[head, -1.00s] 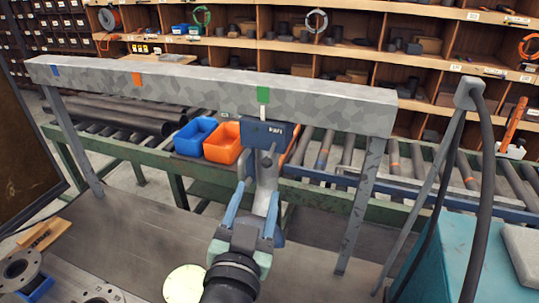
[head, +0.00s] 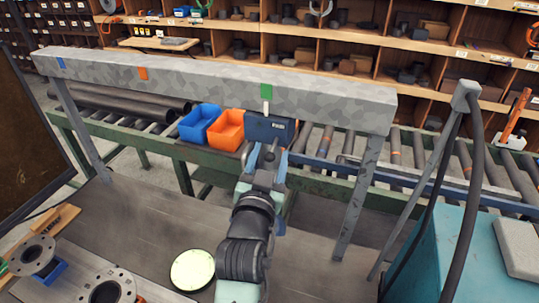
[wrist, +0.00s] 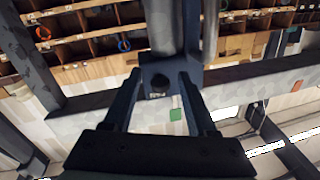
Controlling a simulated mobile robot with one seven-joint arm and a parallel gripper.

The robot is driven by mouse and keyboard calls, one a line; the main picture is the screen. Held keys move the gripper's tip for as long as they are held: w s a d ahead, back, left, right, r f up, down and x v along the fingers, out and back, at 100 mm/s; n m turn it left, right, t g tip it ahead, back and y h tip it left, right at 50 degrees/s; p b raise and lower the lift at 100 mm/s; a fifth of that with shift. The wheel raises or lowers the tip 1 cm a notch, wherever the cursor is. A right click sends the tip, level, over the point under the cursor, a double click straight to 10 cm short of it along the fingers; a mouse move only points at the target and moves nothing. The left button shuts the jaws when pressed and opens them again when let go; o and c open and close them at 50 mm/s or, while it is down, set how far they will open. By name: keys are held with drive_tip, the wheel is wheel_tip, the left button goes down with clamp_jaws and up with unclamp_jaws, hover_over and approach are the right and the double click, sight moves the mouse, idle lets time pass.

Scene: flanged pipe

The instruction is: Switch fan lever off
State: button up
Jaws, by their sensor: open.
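The dark blue fan box (head: 270,129) hangs under the grey mottled beam (head: 180,82), below and right of a green tag (head: 266,90). A short pale upright piece (head: 267,106) stands between tag and box; I cannot tell whether it is the lever. My gripper (head: 267,154) is open, its tips just in front of and below the box. In the wrist view a dark blue block with a round hole (wrist: 160,82) lies near and between my fingertips, a grey cylinder (wrist: 163,28) above it. I cannot tell contact or the lever's position.
Blue (head: 198,122) and orange (head: 226,130) bins stand on the roller conveyor behind, left of the box. A beam leg (head: 358,200) and a teal cabinet (head: 440,255) stand to the right. Flanges (head: 105,290) lie at lower left.

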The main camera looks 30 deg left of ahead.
clamp_jaws()
drive_tip(key=shift+f+b, duration=0.15)
drive_tip(key=shift+b, duration=0.25)
drive_tip(key=b, duration=0.3)
drive_tip(key=shift+w+f+t, duration=0.1)
drive_tip(key=shift+f+t, duration=0.3)
drive_tip(key=b, duration=0.2)
drive_tip(key=shift+t+b, duration=0.3)
drive_tip(key=shift+b, duration=0.1)
drive_tip(key=shift+y, duration=0.3)
drive_tip(key=shift+r, duration=0.2)
unclamp_jaws()
